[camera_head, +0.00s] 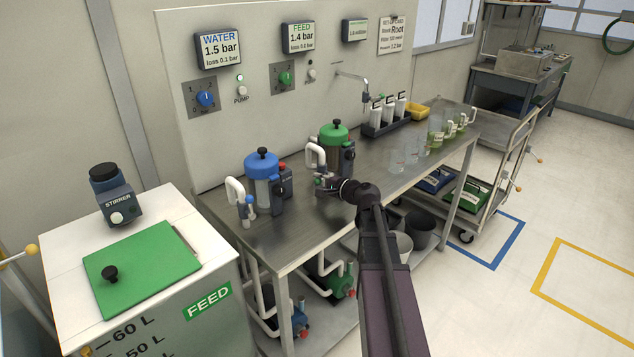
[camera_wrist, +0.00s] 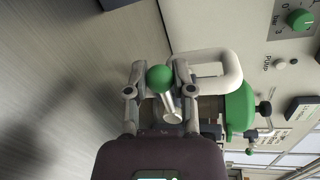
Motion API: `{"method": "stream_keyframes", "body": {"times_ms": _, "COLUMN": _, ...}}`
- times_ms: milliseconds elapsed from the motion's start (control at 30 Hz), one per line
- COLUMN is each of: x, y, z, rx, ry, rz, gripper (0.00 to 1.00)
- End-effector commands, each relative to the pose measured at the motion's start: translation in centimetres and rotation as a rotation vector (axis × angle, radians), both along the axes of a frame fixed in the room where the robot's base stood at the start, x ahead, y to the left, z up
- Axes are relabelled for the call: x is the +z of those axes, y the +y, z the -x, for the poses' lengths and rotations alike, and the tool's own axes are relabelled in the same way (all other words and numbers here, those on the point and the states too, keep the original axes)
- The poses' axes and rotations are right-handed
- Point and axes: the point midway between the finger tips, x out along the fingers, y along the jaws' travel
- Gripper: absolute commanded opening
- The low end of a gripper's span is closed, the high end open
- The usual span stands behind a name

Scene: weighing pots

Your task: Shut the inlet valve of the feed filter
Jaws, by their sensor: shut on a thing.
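The feed filter (camera_head: 332,144) stands on the steel bench with a green lid and a white looped inlet pipe (camera_head: 312,154) on its left. In the wrist view its green lid (camera_wrist: 240,108) and white pipe (camera_wrist: 230,62) lie to the right of my fingers. The inlet valve's green ball knob (camera_wrist: 159,78) sits between my fingertips, with a short metal stem (camera_wrist: 171,110) below it in the picture. My gripper (camera_head: 323,185) is shut on this knob, low in front of the feed filter; it also shows in the wrist view (camera_wrist: 158,74). My arm hides part of the bench.
A blue-lidded water filter (camera_head: 263,176) stands left of my gripper on the bench. Glass beakers (camera_head: 398,158) and a dark rack (camera_head: 385,127) with white cylinders are to the right. The wall panel behind holds a green feed dial (camera_head: 285,78). The bench front is mostly clear.

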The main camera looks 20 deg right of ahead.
Motion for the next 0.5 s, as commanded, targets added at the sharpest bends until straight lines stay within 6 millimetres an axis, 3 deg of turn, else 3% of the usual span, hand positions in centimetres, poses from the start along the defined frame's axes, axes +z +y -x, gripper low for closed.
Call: {"method": "stream_keyframes", "body": {"times_ms": 500, "x": -0.44, "y": 0.18, "z": 0.17, "rx": 0.003, "ry": -0.023, "rz": 0.07, "gripper": 0.0}}
